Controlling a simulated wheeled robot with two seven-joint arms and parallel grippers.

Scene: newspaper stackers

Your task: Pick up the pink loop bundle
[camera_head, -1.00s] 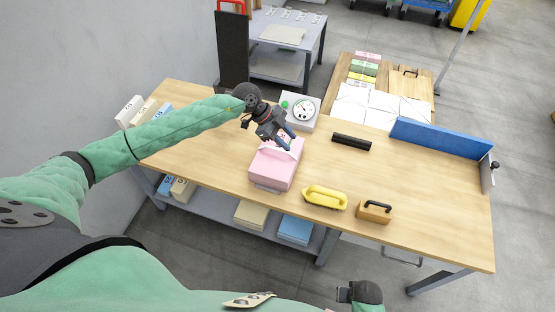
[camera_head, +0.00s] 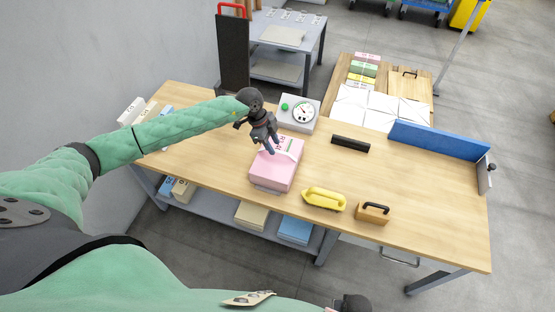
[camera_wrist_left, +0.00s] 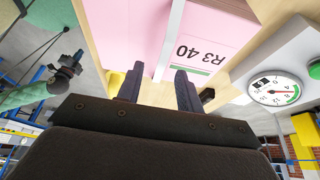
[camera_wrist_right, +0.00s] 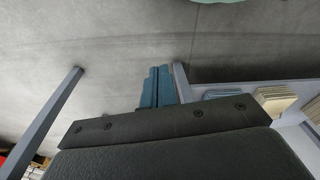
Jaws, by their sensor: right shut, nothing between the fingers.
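The pink loop bundle (camera_head: 273,174) lies on the wooden workbench, with a pale raised loop across its top. My left gripper (camera_head: 269,149) is at the far part of the bundle's top, fingers pointing down. In the left wrist view its two fingers (camera_wrist_left: 158,88) are apart, with the bundle beyond them; I cannot tell if they touch the loop. My right gripper (camera_wrist_right: 158,86) is shut and empty, over the grey floor away from the bundle.
On the workbench (camera_head: 420,230) are a dial scale (camera_head: 300,113) just behind the bundle, a yellow handled tool (camera_head: 324,199), a wooden block with black handle (camera_head: 372,213) and a black bar (camera_head: 350,144). A blue fence (camera_head: 440,141) stands at the right. The bench's right front is clear.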

